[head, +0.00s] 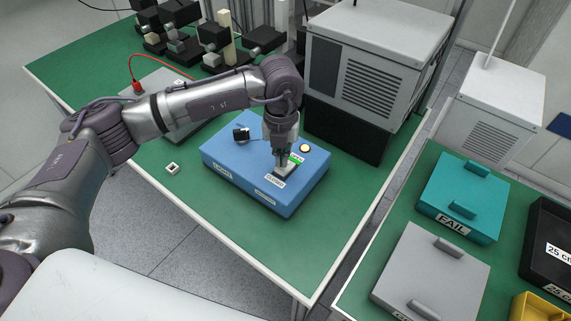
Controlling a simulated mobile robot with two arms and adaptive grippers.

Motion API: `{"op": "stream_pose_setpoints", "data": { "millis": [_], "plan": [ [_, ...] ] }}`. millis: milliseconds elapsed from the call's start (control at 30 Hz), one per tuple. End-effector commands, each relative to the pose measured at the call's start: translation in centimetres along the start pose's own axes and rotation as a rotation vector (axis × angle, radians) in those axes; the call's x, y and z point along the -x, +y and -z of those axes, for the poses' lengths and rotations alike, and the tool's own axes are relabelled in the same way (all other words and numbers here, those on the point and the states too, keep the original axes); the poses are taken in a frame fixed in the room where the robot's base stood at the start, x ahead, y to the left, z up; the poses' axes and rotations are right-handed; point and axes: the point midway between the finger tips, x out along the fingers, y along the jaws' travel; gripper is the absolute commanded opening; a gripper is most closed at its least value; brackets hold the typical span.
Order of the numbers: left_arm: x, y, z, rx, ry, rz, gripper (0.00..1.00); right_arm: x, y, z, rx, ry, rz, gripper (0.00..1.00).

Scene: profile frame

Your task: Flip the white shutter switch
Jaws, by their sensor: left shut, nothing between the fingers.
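A blue control box (240,184) sits on the green table, with white labels on its front and top. A small switch plate with a white label (275,182) and a green patch is on the box's top, toward its right side. My left gripper (281,166) points down over this switch, shut and empty. Its fingertips are at or just above the switch; I cannot tell whether they touch. The gripper hides much of the switch, so its lever position cannot be made out. My right gripper is not in view.
A black knob (240,133) and a pale yellow round button (304,148) are on the same box. A grey instrument (376,62) stands close behind it. A small white part (172,168) lies left of the box.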

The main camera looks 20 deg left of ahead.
Motion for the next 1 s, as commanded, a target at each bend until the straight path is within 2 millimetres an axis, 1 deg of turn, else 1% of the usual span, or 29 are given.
{"op": "stream_pose_setpoints", "data": {
  "millis": [1000],
  "plan": [
    [-1.6,0.0,0.0,0.0,0.0,0.0,0.0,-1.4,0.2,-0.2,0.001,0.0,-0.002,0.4]
  ]
}}
